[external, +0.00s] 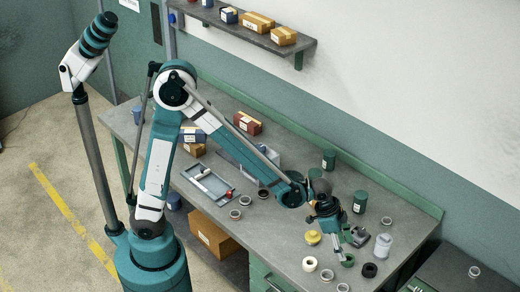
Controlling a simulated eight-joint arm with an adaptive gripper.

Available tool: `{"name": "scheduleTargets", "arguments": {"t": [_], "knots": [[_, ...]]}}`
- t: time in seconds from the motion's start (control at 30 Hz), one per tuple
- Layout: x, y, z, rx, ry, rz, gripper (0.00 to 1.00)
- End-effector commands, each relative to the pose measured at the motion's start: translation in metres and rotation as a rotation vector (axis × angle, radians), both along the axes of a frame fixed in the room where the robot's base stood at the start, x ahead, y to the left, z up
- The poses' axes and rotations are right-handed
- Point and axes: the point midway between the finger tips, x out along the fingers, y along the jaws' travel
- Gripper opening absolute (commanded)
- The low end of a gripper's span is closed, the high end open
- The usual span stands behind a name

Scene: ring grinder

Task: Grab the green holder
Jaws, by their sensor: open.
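My gripper (338,248) is open and points down over the right part of the grey workbench. A small green piece (347,233) shows just right of the gripper, beside a dark grey device (358,237). A green ring-shaped piece (348,261) lies on the bench just below the fingertips in the picture. I cannot tell which of the two green pieces is the holder. The gripper partly hides this area, and I cannot tell whether the fingers touch either piece.
Around the gripper stand a yellow part (312,237), a white ring (309,263), a black ring (369,270), a pale jar (384,245) and dark green canisters (360,202). A grey tray (211,186) lies left on the bench (285,232). Boxes sit on the wall shelf (225,22).

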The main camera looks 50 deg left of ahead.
Motion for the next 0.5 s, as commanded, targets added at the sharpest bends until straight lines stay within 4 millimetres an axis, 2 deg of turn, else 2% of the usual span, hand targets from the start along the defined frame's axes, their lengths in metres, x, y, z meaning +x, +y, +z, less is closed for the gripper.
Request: {"name": "scheduleTargets", "arguments": {"t": [0.13, 0.5], "knots": [[0.0011, -0.0019, -0.0059, 0.0, 0.0, 0.0, 0.5], [0.0013, -0.0022, -0.0067, 0.0, 0.0, 0.0, 0.5]]}}
